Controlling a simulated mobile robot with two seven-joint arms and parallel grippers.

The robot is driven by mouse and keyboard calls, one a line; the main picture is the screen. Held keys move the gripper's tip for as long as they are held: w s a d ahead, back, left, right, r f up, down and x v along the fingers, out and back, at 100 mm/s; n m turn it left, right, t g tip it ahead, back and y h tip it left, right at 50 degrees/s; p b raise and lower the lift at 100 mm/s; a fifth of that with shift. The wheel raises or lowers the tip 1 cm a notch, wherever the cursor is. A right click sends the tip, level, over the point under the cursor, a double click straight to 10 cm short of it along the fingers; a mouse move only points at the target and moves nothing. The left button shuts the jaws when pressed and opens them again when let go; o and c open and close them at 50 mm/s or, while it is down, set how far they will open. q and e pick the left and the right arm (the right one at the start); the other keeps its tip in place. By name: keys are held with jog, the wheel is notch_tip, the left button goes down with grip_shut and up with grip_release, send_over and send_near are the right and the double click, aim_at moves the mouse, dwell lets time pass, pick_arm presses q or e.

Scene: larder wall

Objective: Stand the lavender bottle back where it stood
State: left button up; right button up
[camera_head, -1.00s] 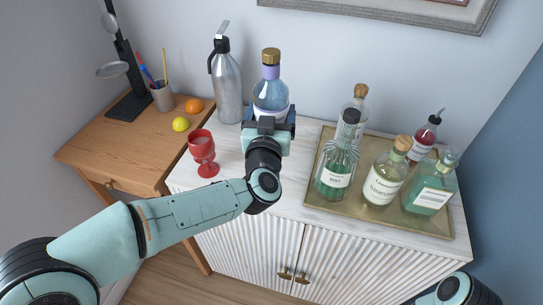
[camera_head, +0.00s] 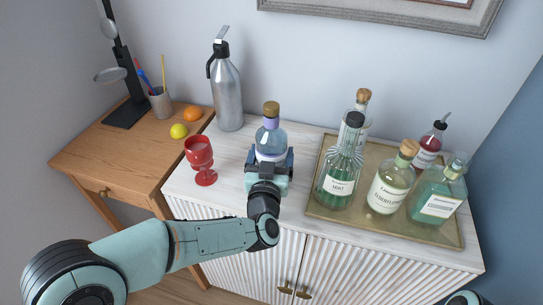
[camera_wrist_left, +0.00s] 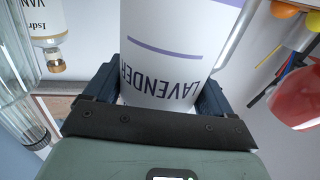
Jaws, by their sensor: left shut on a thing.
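The lavender bottle (camera_head: 271,138) is clear bluish glass with a lilac neck band and a cork-coloured cap. My left gripper (camera_head: 269,162) is shut on its lower body, and the bottle looks upright over the white cabinet top (camera_head: 232,172). The wrist view shows its white label reading LAVENDER (camera_wrist_left: 170,60) between the two fingers. The gripper hides the base in the head view, so I cannot tell whether it touches the top. My right gripper is out of view; only a bit of that arm shows at the bottom right.
A steel siphon (camera_head: 227,92) stands behind left, and a red goblet (camera_head: 200,158) stands left. To the right a brass tray (camera_head: 320,205) holds several bottles, including the green mint one (camera_head: 339,175). The cabinet top between goblet and tray is mostly clear.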

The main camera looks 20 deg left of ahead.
pick_arm(q)
jog(key=shift+r, duration=0.15)
jog(key=o, duration=1.2)
jog(key=shift+f, duration=0.3)
jog(key=shift+r, duration=0.3)
jog(key=s+d, duration=0.1)
jog(key=s, duration=1.1)
jog(key=shift+d+f, duration=0.2)
jog(key=shift+d, duration=0.15)
